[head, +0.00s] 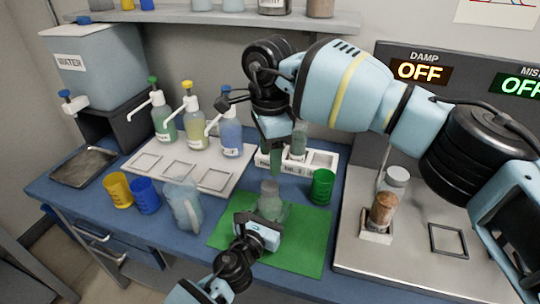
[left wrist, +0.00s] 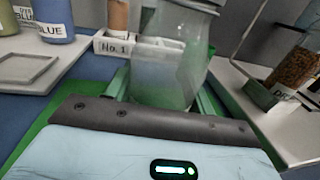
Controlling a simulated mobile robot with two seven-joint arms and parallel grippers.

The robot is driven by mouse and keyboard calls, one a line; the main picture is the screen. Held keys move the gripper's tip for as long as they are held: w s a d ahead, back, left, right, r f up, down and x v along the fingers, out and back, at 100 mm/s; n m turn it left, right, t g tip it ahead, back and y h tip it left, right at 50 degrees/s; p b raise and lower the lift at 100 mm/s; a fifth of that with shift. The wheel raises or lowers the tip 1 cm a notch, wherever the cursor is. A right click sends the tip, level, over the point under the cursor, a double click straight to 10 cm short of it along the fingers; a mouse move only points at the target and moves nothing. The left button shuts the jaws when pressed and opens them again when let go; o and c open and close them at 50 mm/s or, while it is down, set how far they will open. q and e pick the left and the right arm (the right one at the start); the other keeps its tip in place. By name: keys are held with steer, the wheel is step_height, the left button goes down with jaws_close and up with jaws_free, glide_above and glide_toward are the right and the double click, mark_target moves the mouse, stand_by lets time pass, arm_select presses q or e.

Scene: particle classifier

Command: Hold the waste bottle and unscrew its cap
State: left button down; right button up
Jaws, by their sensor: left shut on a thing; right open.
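The waste bottle (head: 271,203) is a clear, grey-green bottle standing upright over the green mat (head: 305,243). My left gripper (head: 262,225) is shut around its lower body from the near side. The bottle also fills the middle of the left wrist view (left wrist: 168,75), between my fingers, with its top cut off by the frame edge. Its neck shows in the head view, but I cannot tell clearly whether a cap is on it. My right gripper (head: 277,162) is open and points down, just above and behind the bottle top, apart from it.
A white rack (head: 322,160) with a bottle stands behind. A green cup (head: 322,187) is right of the bottle. A clear jug (head: 183,205), blue cup (head: 146,196) and yellow cup (head: 118,190) stand left. A metal panel (head: 415,235) holding a brown-filled jar (head: 384,212) is right.

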steer(key=m, duration=1.2)
steer(key=shift+m, duration=0.4)
steer(key=m, duration=0.4)
steer(key=shift+m, duration=0.3)
steer(key=m, duration=0.4)
steer(key=shift+m, duration=0.3)
steer(key=m, duration=0.7)
steer(key=shift+m, duration=0.4)
steer(key=m, duration=0.4)
